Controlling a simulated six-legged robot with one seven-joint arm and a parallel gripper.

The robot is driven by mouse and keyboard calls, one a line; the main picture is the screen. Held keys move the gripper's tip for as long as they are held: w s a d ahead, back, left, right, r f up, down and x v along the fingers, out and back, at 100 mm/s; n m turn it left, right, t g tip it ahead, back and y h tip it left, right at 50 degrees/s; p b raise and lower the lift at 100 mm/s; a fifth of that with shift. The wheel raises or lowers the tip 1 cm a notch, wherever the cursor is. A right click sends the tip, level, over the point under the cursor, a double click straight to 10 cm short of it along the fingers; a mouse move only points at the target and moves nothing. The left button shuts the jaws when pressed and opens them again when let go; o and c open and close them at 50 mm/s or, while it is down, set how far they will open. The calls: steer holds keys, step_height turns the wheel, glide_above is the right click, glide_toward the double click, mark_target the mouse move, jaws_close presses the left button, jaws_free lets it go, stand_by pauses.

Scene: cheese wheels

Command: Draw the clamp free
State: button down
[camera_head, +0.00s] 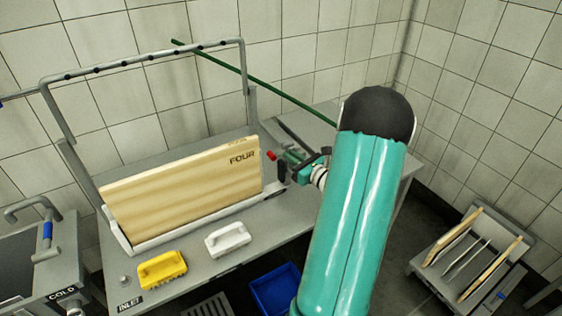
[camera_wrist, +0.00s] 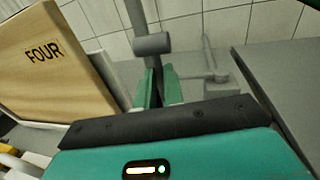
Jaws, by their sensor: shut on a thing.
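My gripper (camera_head: 288,161) is at the right end of the rack, beside the board marked FOUR (camera_head: 185,190). In the wrist view its green fingers (camera_wrist: 158,82) are close together. They are shut on what looks like the clamp, whose grey cylindrical part (camera_wrist: 153,44) shows just past the fingertips. In the head view a small red end (camera_head: 270,155) shows by the fingers, perhaps part of the clamp. The board stands on edge in a white-grey holder, and also shows at left in the wrist view (camera_wrist: 50,65). The fingers hide where they grip.
A grey pipe frame (camera_head: 145,62) rises over the table (camera_head: 210,262). A yellow brush (camera_head: 162,270) and white brush (camera_head: 228,238) lie in front. A green pole (camera_head: 255,80) slants behind. A blue bin (camera_head: 276,290) and a rack of boards (camera_head: 470,255) stand lower down.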

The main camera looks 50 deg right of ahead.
steer(key=shift+s+d, duration=0.2)
steer(key=shift+d, duration=0.1)
steer(key=c, duration=1.8)
jaws_free()
steer(key=shift+d, duration=0.1)
steer(key=shift+a, duration=0.2)
steer(key=s, duration=0.4)
steer(key=s+a, duration=0.1)
steer(key=s, duration=0.8)
steer(key=shift+s+a, duration=0.25)
steer(key=shift+s, duration=0.05)
